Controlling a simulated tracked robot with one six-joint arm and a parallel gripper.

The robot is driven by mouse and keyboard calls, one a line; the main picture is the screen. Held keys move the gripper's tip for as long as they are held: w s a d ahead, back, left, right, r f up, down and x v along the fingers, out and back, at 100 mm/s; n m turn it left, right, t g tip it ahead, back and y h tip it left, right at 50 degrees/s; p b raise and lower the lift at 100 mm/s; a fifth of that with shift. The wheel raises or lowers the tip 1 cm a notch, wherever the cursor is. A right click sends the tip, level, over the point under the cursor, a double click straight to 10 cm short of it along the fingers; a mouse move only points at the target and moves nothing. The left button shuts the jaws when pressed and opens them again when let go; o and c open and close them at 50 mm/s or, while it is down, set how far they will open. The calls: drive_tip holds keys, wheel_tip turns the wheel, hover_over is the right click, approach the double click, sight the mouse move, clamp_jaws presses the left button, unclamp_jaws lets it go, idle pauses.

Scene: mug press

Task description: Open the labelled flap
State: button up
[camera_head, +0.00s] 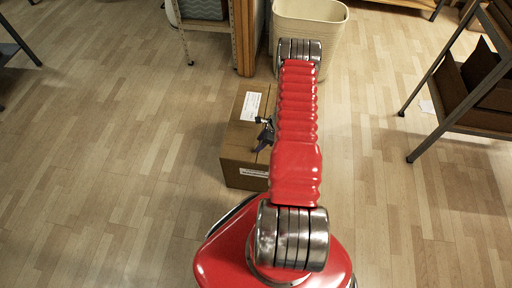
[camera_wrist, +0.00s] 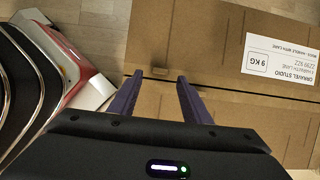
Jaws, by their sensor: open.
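A closed cardboard box (camera_head: 236,160) stands on the floor, partly hidden behind my red arm in the head view. Its labelled flap (camera_wrist: 200,35) fills the upper part of the wrist view and carries a white label (camera_wrist: 282,66) reading 9 KG, upside down. A dark seam separates it from the plain flap (camera_wrist: 270,120) below. A small brown tab (camera_wrist: 161,71) sits at the labelled flap's seam edge. My gripper (camera_wrist: 157,78) is open and empty, its two purple fingertips either side of and just below the tab. I cannot tell whether they touch the cardboard.
A cream bin (camera_head: 335,35) stands behind the box, beside a wooden post (camera_head: 244,40). A shelf rack (camera_head: 440,105) with brown boxes is at the right. The wood floor (camera_head: 110,150) left of the box is clear.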

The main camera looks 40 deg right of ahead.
drive_tip(key=shift+x, duration=2.25)
drive_tip(key=shift+c, duration=0.5)
clamp_jaws()
drive_tip(key=shift+a, duration=0.25)
drive_tip(key=shift+d, duration=0.15)
